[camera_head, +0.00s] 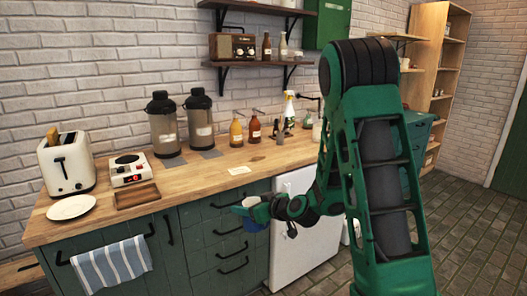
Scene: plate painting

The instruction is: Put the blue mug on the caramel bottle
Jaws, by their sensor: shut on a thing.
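The blue mug (253,224) is small in view, in front of the counter's front edge and beside the green drawer fronts. My gripper (243,205) is shut on it and holds it off the counter; my green gripper hides part of it. On the counter behind stand an amber-yellow pump bottle (236,132) and a darker brown pump bottle (255,129), both upright. I cannot read their labels, so I cannot tell which is the caramel bottle. My gripper is in front of and below both, apart from them.
The wooden counter (205,172) is mostly clear in front of the bottles, with a small pale card (239,170) on it. A shelf (258,63) hangs above.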

